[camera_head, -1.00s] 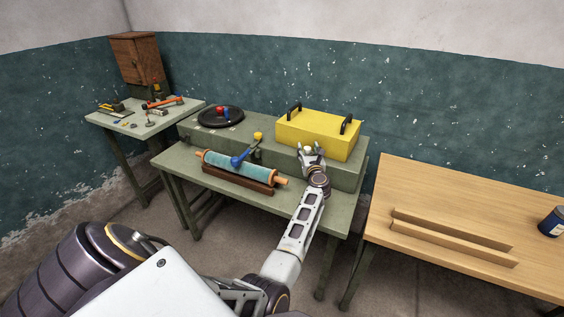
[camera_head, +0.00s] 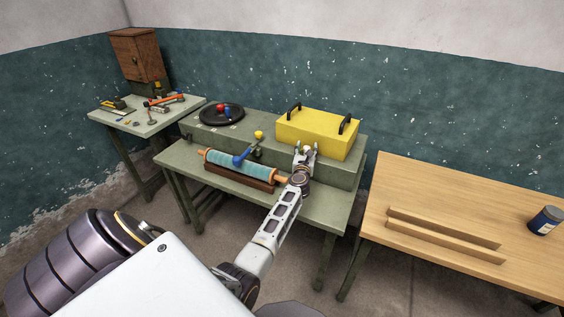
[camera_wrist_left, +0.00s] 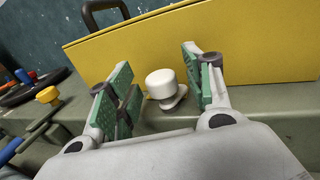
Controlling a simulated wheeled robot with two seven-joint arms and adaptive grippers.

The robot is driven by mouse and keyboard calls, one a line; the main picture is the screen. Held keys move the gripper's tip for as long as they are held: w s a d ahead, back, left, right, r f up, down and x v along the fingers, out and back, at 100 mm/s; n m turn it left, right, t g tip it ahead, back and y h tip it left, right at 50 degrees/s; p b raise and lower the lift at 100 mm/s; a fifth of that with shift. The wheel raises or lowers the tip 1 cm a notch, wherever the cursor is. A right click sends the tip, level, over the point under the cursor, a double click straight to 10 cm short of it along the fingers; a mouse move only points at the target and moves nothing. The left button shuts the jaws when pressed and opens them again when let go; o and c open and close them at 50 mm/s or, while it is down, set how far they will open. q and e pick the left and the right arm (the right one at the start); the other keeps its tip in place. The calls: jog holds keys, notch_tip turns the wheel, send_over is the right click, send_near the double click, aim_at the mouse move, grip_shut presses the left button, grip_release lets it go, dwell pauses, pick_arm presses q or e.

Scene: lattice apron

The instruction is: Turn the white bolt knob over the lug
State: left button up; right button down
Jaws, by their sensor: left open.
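The white bolt knob (camera_wrist_left: 160,84) stands in front of the yellow box (camera_wrist_left: 150,50) in the left wrist view, with a small pale lug-like base (camera_wrist_left: 176,99) under it. My left gripper (camera_wrist_left: 160,90) is open, its green-padded fingers on either side of the knob with a gap visible on each side. In the head view my left gripper (camera_head: 305,150) is at the front of the yellow box (camera_head: 312,133), and mostly hides the knob. My right gripper is not in view.
A rolling pin (camera_head: 235,162) on a brown rack and a blue-handled lever (camera_head: 243,157) with a yellow knob (camera_head: 259,134) are left of my gripper. A black round tray (camera_head: 209,120) sits farther left. A wooden table (camera_head: 420,185) is at right.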

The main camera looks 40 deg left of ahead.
aim_at(304, 150)
pick_arm(q)
jog(key=shift+a+m+t+h, duration=0.15)
jog(key=shift+m+t+h, duration=0.55)
jog(key=shift+h, duration=0.4)
jog(key=shift+s+m+h, duration=0.1)
jog(key=shift+m+h, duration=0.8)
jog(key=shift+h, duration=0.3)
jog(key=shift+a+t+h, duration=0.1)
jog(key=shift+t+h, duration=0.2)
jog(key=shift+f+m+h+b, duration=0.1)
jog(key=shift+m+h+b, duration=0.5)
jog(key=shift+m+h, duration=0.15)
jog(key=shift+a+m+h+b, duration=0.15)
jog(key=shift+m+h+b, duration=0.9)
jog(key=shift+h+b, duration=0.6)
jog(key=shift+s+a+h+p, duration=0.15)
jog(key=shift+s+h+p, duration=0.2)
jog(key=shift+s, duration=0.75)
jog(key=shift+s+a, duration=0.15)
jog(key=shift+s, duration=1.45)
jog(key=shift+s+a, duration=0.15)
jog(key=shift+s, duration=1.25)
jog(key=shift+s+a, duration=0.2)
jog(key=shift+s, duration=1.15)
jog(key=shift+s+a, duration=0.15)
jog(key=shift+s, duration=1.25)
